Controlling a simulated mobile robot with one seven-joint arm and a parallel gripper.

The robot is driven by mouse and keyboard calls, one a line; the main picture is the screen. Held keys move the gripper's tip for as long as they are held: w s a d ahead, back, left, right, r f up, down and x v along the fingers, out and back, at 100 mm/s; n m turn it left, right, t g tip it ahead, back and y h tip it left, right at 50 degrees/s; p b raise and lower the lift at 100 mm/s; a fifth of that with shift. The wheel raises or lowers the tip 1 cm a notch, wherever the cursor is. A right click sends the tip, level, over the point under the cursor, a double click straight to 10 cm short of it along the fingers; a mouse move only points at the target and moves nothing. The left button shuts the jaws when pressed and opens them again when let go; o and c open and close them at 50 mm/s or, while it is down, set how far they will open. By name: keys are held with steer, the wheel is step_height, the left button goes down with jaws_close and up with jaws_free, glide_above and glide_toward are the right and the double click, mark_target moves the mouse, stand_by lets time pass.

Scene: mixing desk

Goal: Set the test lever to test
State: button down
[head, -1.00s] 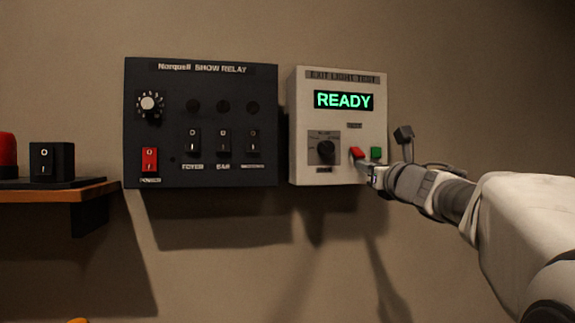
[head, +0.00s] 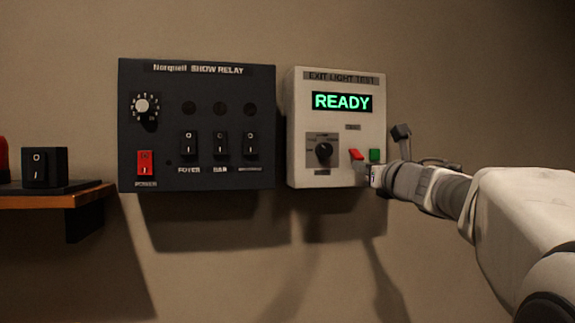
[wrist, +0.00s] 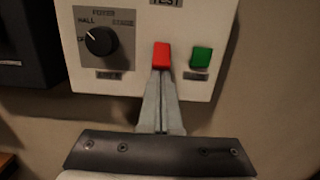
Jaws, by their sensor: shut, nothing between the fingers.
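The white exit light test box (head: 300,170) hangs on the wall, its display (head: 342,102) reading READY in green. A red lever or button (head: 356,154) sits on its front under a TEST label; it also shows in the wrist view (wrist: 161,55). A green button (wrist: 201,57) is to its right. A black-ended lever-like part (head: 401,132) sticks out at the box's right side. My gripper (wrist: 163,77) is shut and empty, its fingertips just below the red piece. I cannot tell whether they touch it.
A black rotary knob (wrist: 99,41) is left of the red piece. The dark Norquell show relay panel (head: 220,95) with several switches hangs to the left. A wooden shelf (head: 50,200) with a black switch box (head: 45,167) is at far left. The wall below is clear.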

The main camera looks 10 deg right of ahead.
mark_target(357, 153)
steer(key=shift+s+r+g+p, duration=0.15)
steer(key=shift+r+g+p, duration=0.25)
steer(key=shift+p, duration=0.55)
steer(key=shift+s+r+p, duration=0.15)
steer(key=shift+p, duration=0.35)
steer(key=shift+s+r+p, duration=0.1)
steer(key=shift+r+p, duration=0.15)
steer(key=shift+p, duration=0.1)
steer(key=shift+s+r, duration=0.15)
steer(key=shift+r, duration=0.5)
